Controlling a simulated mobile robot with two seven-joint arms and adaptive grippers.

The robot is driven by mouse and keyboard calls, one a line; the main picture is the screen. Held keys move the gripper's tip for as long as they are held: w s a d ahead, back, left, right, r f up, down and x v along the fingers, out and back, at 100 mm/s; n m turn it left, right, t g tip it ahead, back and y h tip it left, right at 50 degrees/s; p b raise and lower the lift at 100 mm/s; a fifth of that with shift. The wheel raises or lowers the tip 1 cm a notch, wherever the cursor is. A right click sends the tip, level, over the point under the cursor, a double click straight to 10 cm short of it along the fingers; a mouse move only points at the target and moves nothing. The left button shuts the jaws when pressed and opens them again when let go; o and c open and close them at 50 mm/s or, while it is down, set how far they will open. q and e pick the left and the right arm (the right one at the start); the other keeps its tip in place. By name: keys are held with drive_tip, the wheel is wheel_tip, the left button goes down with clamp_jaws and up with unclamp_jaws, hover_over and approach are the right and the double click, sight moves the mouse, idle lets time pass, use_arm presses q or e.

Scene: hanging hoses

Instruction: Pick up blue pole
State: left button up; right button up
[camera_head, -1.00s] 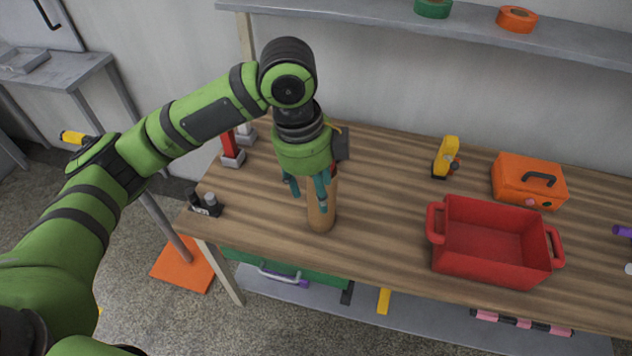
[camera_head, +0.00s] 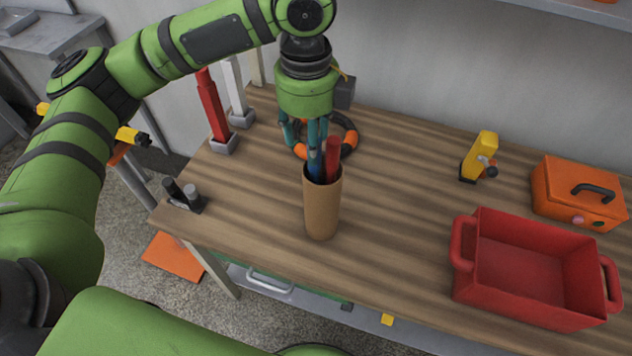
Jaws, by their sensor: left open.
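A tan cylindrical cup (camera_head: 321,212) stands upright on the wooden workbench. A red pole (camera_head: 333,158) and a blue pole (camera_head: 315,166) stick up out of its mouth; the blue one shows only in a short length beside the fingers. My left gripper (camera_head: 316,148) points down just above and behind the cup's mouth, its teal fingers open around or close to the blue pole. I cannot tell whether they touch it. My right gripper is not in view.
An orange and black ring (camera_head: 350,139) lies behind the cup. A red bin (camera_head: 535,271), an orange toolbox (camera_head: 580,193) and a yellow tool (camera_head: 480,157) are on the right. Red (camera_head: 214,112) and white (camera_head: 238,95) upright posts stand at the back left. The bench between cup and bin is clear.

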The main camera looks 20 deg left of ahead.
use_arm(q)
drive_tip(key=f, duration=0.1)
drive_tip(key=f+p, duration=0.1)
drive_tip(key=f, duration=0.2)
drive_tip(key=shift+w+d+f, duration=0.1)
drive_tip(key=shift+d+f, duration=0.1)
drive_tip(key=shift+d, duration=0.15)
drive_tip(key=shift+f, duration=0.35)
clamp_jaws()
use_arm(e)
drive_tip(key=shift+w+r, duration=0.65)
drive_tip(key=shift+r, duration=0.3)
